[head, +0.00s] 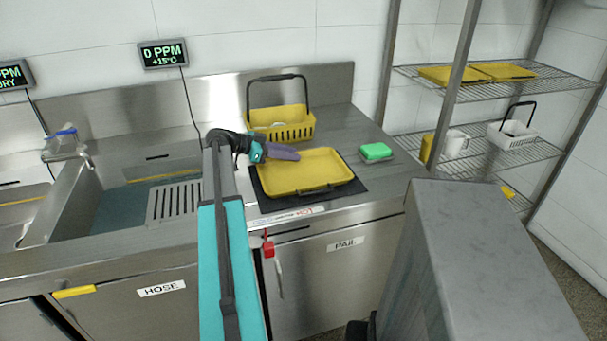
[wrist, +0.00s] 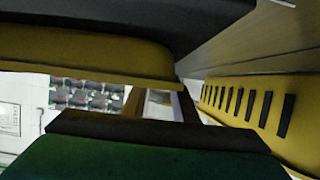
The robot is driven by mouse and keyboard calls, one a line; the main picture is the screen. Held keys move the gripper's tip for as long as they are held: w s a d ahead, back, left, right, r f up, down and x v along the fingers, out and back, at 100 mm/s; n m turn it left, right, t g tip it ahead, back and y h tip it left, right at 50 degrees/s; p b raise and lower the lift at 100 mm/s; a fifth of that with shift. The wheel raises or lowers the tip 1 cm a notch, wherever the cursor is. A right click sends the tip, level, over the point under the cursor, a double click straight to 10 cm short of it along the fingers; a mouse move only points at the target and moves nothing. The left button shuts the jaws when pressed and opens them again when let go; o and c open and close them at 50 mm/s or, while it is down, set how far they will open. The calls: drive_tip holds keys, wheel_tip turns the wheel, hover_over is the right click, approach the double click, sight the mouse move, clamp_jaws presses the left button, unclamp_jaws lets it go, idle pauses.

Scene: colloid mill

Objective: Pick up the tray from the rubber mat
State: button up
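The yellow tray (head: 305,178) lies flat on the black rubber mat (head: 268,203) on the steel counter. My gripper (head: 294,155) is at the tray's back left edge, its fingers close over the rim. In the wrist view, a dark shape crosses the top and a green and dark finger the bottom. The yellow rim of the tray (wrist: 90,62) shows between them, with a clear gap above the lower finger. The gripper looks open. Whether a finger touches the tray is hidden.
A yellow basket (head: 285,132) with a black handle stands behind the tray; its slotted side shows in the wrist view (wrist: 245,104). A green block (head: 376,151) lies to the right. A sink (head: 110,205) is to the left, wire shelves (head: 500,150) to the right.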

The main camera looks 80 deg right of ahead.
drive_tip(key=shift+c, duration=0.5)
clamp_jaws()
drive_tip(key=shift+r, duration=0.15)
drive_tip(key=shift+r+b, duration=0.45)
drive_tip(key=shift+r, duration=1)
drive_tip(key=shift+a+r, duration=0.15)
drive_tip(key=shift+a, duration=0.15)
drive_tip(key=a, duration=0.5)
drive_tip(key=a+r+b, duration=0.1)
drive_tip(key=a, duration=0.4)
drive_tip(key=w+a+b, duration=0.1)
drive_tip(key=a, duration=0.4)
drive_tip(key=shift+a+r, duration=0.2)
drive_tip(key=shift+r, duration=0.1)
